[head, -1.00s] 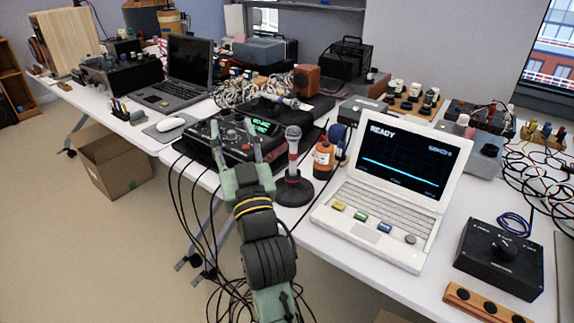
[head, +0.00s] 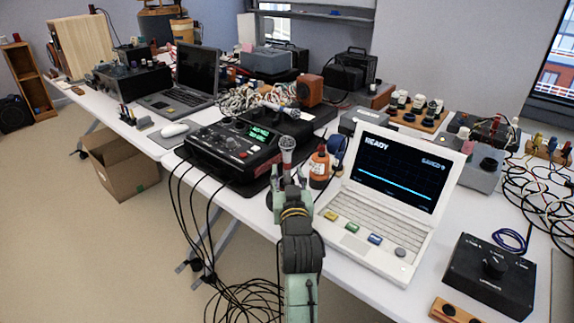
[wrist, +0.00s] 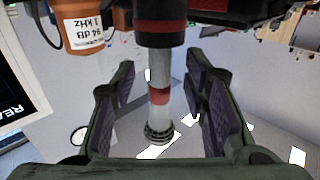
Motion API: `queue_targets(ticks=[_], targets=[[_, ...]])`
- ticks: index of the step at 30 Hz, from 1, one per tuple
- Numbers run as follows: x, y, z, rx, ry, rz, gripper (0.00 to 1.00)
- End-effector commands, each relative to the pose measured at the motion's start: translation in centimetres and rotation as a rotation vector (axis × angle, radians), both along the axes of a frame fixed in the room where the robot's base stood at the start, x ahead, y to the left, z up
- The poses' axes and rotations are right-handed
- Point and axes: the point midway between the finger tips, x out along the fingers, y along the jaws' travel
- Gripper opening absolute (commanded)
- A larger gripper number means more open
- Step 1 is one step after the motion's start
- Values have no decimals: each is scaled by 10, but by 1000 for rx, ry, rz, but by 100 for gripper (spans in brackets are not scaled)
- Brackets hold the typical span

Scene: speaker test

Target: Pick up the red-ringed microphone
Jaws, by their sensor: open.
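The red-ringed microphone (head: 287,144) stands upright on the table left of the white laptop, its grey mesh head showing above my gripper. In the wrist view it appears upside down, with a pale shaft, a red ring (wrist: 160,97), and a dark collar and base at the top. My gripper (head: 287,174) is open, also in the wrist view (wrist: 158,85), with one finger on each side of the shaft. Gaps show between the shaft and both pads. In the head view my gripper hides most of the shaft and base.
An orange bottle-like calibrator (head: 320,168) stands close right of the microphone. The white laptop (head: 385,205) is further right. A black device with a green display (head: 235,145) lies left. Another microphone (head: 282,111) lies behind. Cables hang off the table front.

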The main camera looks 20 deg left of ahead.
Motion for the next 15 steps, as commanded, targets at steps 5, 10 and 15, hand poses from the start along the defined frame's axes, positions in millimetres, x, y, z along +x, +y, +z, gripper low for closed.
queue_targets(ticks=[5, 10, 15], targets=[[18, 9, 1, 0, 0, 0, 41], [20, 10, 0, 0, -1, 0, 41], [20, 9, 0, 0, -1, 0, 35]])
